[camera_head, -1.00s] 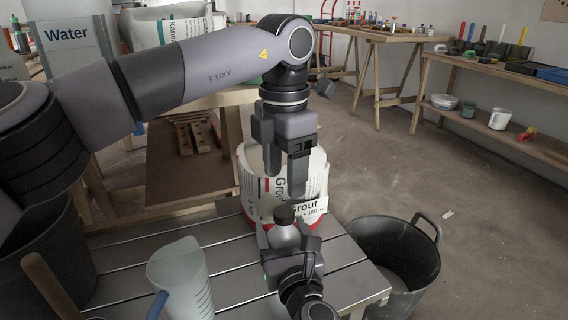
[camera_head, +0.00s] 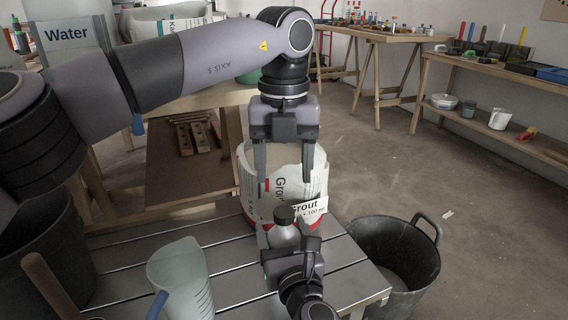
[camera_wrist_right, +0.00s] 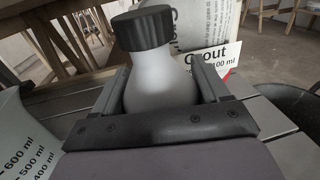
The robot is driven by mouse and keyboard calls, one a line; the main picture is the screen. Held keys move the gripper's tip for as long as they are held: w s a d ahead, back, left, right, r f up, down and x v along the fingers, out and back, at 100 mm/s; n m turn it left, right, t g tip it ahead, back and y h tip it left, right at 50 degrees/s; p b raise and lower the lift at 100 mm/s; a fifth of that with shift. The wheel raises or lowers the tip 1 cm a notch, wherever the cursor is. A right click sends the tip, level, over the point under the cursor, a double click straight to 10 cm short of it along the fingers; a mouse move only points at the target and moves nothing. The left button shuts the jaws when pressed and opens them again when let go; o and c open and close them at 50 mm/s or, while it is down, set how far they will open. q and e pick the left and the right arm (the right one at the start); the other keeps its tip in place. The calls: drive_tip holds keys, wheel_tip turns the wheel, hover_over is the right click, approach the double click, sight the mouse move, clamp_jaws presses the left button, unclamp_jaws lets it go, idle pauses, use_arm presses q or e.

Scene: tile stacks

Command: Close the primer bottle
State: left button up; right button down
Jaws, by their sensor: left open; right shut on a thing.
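The primer bottle (camera_head: 284,237) is a small pale grey bottle standing upright above the slatted table. A dark ribbed cap (camera_head: 284,213) sits on its neck; whether it is tight I cannot tell. My right gripper (camera_head: 289,243) is shut on the bottle's body, one finger on each side. In the right wrist view the bottle (camera_wrist_right: 160,85) stands between the fingers, with the black cap (camera_wrist_right: 142,28) on top. My left gripper (camera_head: 284,178) points down above the cap, open and empty, its fingers spread left and right, clear of the cap.
A grout bucket (camera_head: 256,205) with a label card (camera_head: 312,208) stands right behind the bottle. A clear measuring jug (camera_head: 183,275) is on the table (camera_head: 225,262) at left. A black tub (camera_head: 400,250) stands at right.

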sight(284, 211)
use_arm(q)
drive_tip(key=shift+f, duration=4)
drive_tip(key=c, duration=1.1)
